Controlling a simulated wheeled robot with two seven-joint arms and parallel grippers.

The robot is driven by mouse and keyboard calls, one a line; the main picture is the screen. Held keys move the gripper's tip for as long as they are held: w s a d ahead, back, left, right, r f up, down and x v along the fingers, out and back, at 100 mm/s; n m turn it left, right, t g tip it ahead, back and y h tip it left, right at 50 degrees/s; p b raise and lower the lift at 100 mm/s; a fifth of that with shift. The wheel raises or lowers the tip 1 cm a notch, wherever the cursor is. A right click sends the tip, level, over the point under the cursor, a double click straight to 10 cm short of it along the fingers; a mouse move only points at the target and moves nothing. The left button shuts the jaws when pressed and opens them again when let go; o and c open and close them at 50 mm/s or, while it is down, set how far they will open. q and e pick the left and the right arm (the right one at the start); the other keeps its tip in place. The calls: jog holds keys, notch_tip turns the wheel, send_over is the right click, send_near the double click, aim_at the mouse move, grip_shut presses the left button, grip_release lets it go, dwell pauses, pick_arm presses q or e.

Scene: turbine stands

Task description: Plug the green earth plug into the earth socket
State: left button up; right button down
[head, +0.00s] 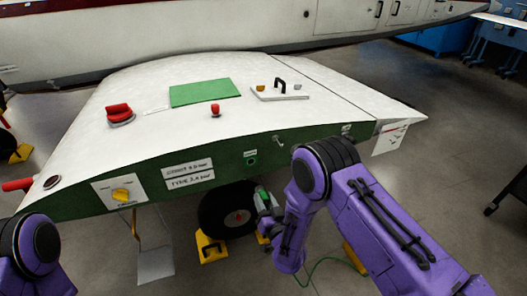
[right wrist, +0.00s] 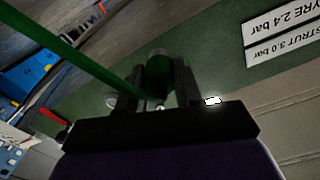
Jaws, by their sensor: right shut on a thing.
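The green earth plug (head: 263,195) is held in my right gripper (head: 266,206), below the green front edge of the wing. In the right wrist view the plug (right wrist: 159,72) sits between the two dark fingers of the gripper (right wrist: 154,88). The likely earth socket (head: 251,158) is a small dark-centred green square on that edge, under a small label. The plug is below it and slightly right, apart from it in the head view. I cannot make out the socket in the right wrist view. My left arm shows at lower left; its gripper is out of view.
A green cable (head: 322,262) hangs below my right arm. A wheel (head: 226,210) with yellow chocks (head: 209,247) stands under the wing (head: 150,85). A yellow knob panel (head: 121,193) and two pressure labels (head: 188,175) are left of the socket.

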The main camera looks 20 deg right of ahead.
aim_at(258, 189)
jog(key=shift+m, duration=0.5)
jog(key=r+p, duration=0.6)
jog(key=r, duration=0.1)
jog(key=shift+a+p, duration=0.25)
jog(key=shift+p, duration=0.1)
jog(key=w+b, duration=0.1)
jog(key=w, duration=0.2)
jog(key=shift+w+f, duration=0.1)
jog(key=shift+w, duration=0.1)
pick_arm(q)
notch_tip(258, 189, up, 9)
jog(key=shift+w, duration=0.15)
pick_arm(e)
jog(key=shift+w+a, duration=0.1)
jog(key=shift+w, duration=0.2)
pick_arm(q)
jog(key=shift+f, duration=0.1)
jog(key=shift+f+b, duration=0.15)
jog(key=shift+b, duration=0.2)
pick_arm(e)
jog(key=shift+w, duration=0.1)
pick_arm(q)
jog(key=shift+f, duration=0.15)
pick_arm(e)
jog(key=shift+w, duration=0.1)
